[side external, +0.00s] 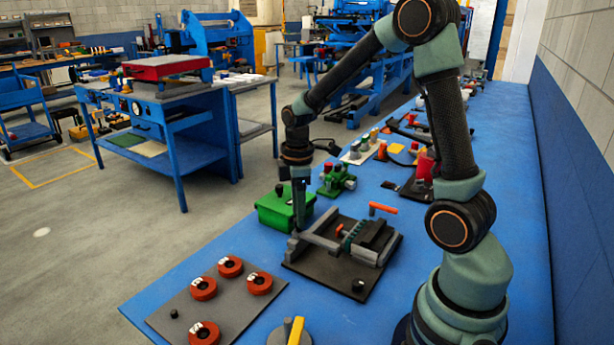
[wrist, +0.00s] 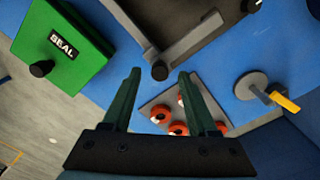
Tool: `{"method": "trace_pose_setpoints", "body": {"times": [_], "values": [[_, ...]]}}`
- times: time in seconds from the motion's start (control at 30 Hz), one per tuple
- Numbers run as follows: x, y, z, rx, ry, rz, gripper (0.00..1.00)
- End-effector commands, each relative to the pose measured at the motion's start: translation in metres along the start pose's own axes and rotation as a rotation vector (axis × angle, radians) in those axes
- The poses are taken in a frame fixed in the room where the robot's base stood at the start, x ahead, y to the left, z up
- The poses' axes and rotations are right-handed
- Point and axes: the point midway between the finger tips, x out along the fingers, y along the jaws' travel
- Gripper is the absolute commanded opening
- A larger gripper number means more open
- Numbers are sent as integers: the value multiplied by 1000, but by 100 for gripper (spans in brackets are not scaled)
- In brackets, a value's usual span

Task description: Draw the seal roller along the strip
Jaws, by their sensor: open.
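My gripper (side external: 297,226) points down at the left corner of a grey frame (side external: 322,242) on a dark base plate (side external: 328,279). In the wrist view its two dark green fingers (wrist: 159,74) are apart. A black knob (wrist: 160,70) shows between and beyond the fingertips, where two grey bars (wrist: 194,37) meet; I cannot tell whether the fingers touch it. A green box (side external: 276,209) stands behind the gripper; in the wrist view its label reads SEAL (wrist: 63,46). I cannot tell for sure which part is the seal roller.
A grey panel (side external: 229,306) with several red-orange discs lies at the front left. A round grey piece with a yellow lever (side external: 296,331) is at the front edge. An orange handle (side external: 383,208) rises behind the frame. Green blocks (side external: 337,180) and other tools stand farther back.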

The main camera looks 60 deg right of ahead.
Motion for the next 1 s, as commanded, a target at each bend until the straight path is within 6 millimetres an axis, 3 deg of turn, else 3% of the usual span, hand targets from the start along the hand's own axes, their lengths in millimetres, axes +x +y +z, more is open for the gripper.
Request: {"method": "trace_pose_setpoints", "body": {"times": [0.2,0.57,0.63,0.73,1.0], "values": [[24,0,0,0,-1,-2,59],[29,0,0,1,0,0,59],[29,0,0,1,0,0,40],[29,0,0,1,0,0,2],[28,0,0,0,0,0,0]]}}
